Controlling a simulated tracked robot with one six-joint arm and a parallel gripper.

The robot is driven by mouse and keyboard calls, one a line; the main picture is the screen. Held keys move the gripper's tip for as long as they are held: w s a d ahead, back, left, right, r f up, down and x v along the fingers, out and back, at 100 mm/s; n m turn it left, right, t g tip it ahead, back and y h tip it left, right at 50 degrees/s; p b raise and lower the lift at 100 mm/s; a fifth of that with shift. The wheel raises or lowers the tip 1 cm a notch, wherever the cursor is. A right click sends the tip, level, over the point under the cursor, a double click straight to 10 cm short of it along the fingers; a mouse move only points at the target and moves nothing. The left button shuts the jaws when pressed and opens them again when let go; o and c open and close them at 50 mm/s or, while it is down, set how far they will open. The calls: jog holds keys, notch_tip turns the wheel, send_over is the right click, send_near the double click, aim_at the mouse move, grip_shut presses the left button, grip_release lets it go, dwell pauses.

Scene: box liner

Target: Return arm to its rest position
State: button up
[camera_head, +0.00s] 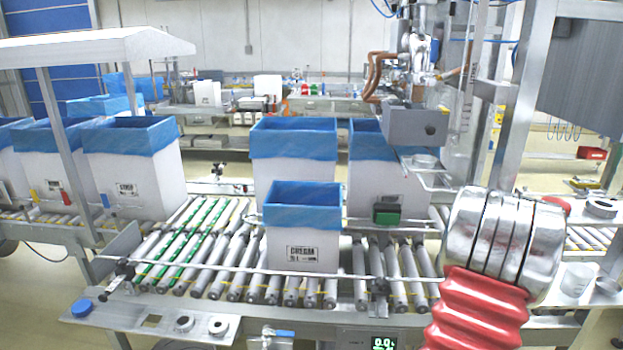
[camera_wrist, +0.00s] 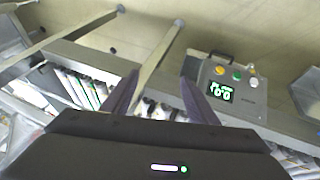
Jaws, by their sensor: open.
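My gripper (camera_wrist: 159,77) shows in the wrist view with its two dark fingers spread apart and nothing between them. The wrist view looks down past the fingers at the conveyor's rollers and frame and the floor, tilted. In the head view my arm, with silver rings and a red ribbed sleeve, rises at the lower right; the gripper itself is not visible there. A small white box with a blue liner (camera_head: 305,196) stands upright on the conveyor rollers (camera_head: 215,262), apart from my arm. Its liner is folded over the rim.
Larger white lined boxes stand behind (camera_head: 293,180) and to the left (camera_head: 125,185). A grey control box with a lit display (camera_wrist: 232,88) is beside the conveyor. Metal posts (camera_head: 525,110) stand behind my arm. A blue round cap (camera_head: 82,308) lies at front left.

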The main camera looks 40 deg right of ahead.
jog(key=w+a+r+y, duration=0.1)
jog(key=w+a+r, duration=0.35)
jog(key=a, duration=0.35)
jog(key=w+a+r+n+y, duration=0.1)
jog(key=w+a+r, duration=0.2)
jog(key=a+r, duration=0.35)
jog(key=w+a+r+y, duration=0.1)
jog(key=w+a+r, duration=0.3)
jog(key=a, duration=0.6)
jog(key=w+a+r+n+t+y, duration=0.1)
jog(key=a+r, duration=0.5)
jog(key=a, duration=0.9)
jog(key=w+a+r+n+t+y, duration=0.1)
jog(key=a+r+n+t, duration=0.2)
jog(key=a, duration=1.2)
notch_tip(320, 180, up, 4)
jog(key=n, duration=0.3)
jog(key=shift+t, duration=0.3)
jog(key=shift+w+a+r, duration=0.1)
